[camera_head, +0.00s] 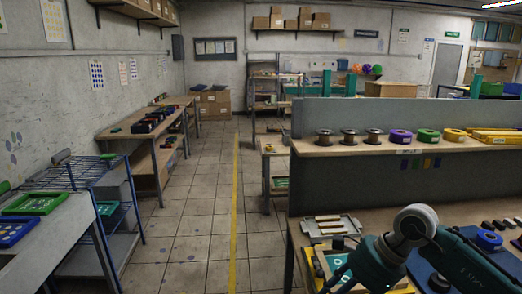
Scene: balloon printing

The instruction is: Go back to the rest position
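My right arm (455,255) comes in from the lower right. It bends at a pale round joint, and its teal wrist points down and to the left over the near workbench (300,232). My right gripper (340,266) is low over a wooden-framed piece (318,274) on that bench. Its dark fingers blend into the things below, so I cannot make out their opening or whether anything is between them. My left gripper and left arm are not in view.
A tray (332,227) with wooden-handled tools lies beside my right arm. A shelf (395,143) above the bench holds several spools. Blue (14,231) and green (34,203) frames lie on a table at left. The tiled aisle (208,205) with a yellow line is clear.

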